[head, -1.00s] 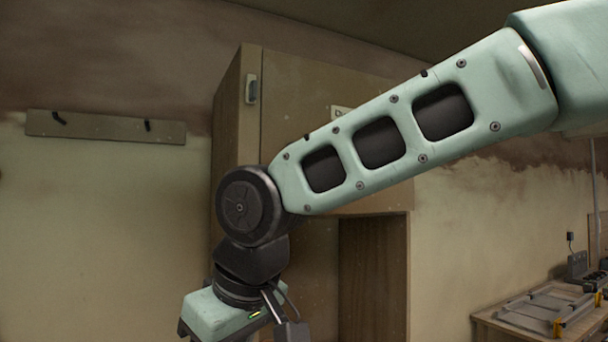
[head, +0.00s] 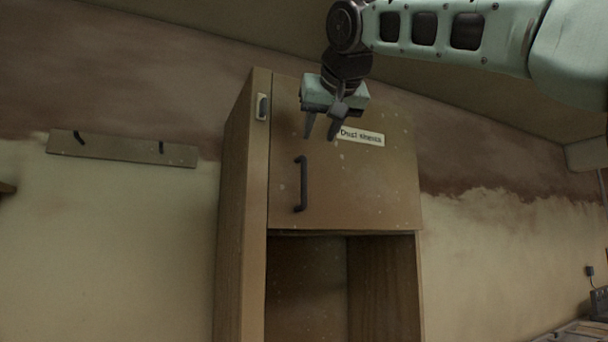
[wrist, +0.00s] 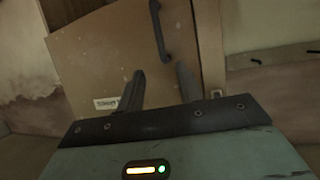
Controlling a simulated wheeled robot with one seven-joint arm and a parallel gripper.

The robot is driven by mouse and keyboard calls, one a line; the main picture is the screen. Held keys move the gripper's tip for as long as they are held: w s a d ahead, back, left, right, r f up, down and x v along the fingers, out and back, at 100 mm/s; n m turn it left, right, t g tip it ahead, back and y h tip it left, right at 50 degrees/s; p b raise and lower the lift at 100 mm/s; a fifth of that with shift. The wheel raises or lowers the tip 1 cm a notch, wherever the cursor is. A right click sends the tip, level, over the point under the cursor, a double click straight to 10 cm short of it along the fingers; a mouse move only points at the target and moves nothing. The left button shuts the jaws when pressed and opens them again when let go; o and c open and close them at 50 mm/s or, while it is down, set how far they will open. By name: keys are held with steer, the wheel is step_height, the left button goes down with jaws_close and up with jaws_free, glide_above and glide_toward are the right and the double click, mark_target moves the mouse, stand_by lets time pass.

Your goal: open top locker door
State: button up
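The top locker door (head: 365,190) is a shut brown panel with a white label (head: 361,136) in the head view. Its dark vertical bar handle (head: 301,184) is near the door's left edge. My gripper (head: 320,136) hangs in front of the door's upper part, above and slightly right of the handle, pointing down. Its two fingers are apart with nothing between them. In the wrist view the door (wrist: 110,55) and the handle (wrist: 160,30) lie beyond the open fingers (wrist: 160,78), apart from them.
Below the door is an open locker compartment (head: 305,290). A hook rail (head: 122,149) is on the wall at left. A cluttered bench (head: 580,332) shows at the lower right. The space in front of the handle looks clear.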

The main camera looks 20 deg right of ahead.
mark_target(305, 171)
steer(key=p+x, duration=0.4)
steer(key=x, duration=1.1)
steer(key=shift+s, duration=0.1)
jaws_close()
